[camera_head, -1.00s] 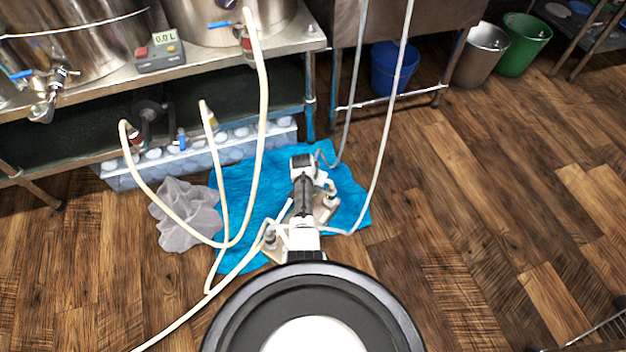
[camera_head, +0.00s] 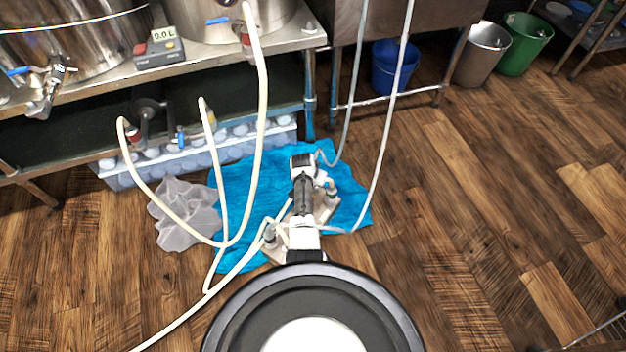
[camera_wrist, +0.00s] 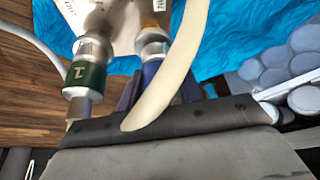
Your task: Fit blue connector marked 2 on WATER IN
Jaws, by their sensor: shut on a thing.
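The blue connector (camera_wrist: 151,70) shows in the wrist view between the dark fingers of my gripper (camera_wrist: 155,90), which is shut on it. Its number is not visible. Its pale collar is in line with and appears to meet a port with an orange band (camera_wrist: 151,22) on the pale plate (camera_wrist: 122,12). The label beside this port is only partly visible and ends in "IN". A green connector marked 1 (camera_wrist: 85,76) sits on the neighbouring port to the left. A cream hose (camera_wrist: 178,70) crosses in front of my gripper. In the head view my arm hides most of the plate (camera_head: 325,208).
The plate stands on a blue cloth (camera_head: 235,180) on the wooden floor. Cream hoses (camera_head: 262,120) loop down from the bench at left. A grey crumpled cloth (camera_head: 185,215) and a crate of bottles (camera_head: 125,178) lie nearby. The floor at right is clear.

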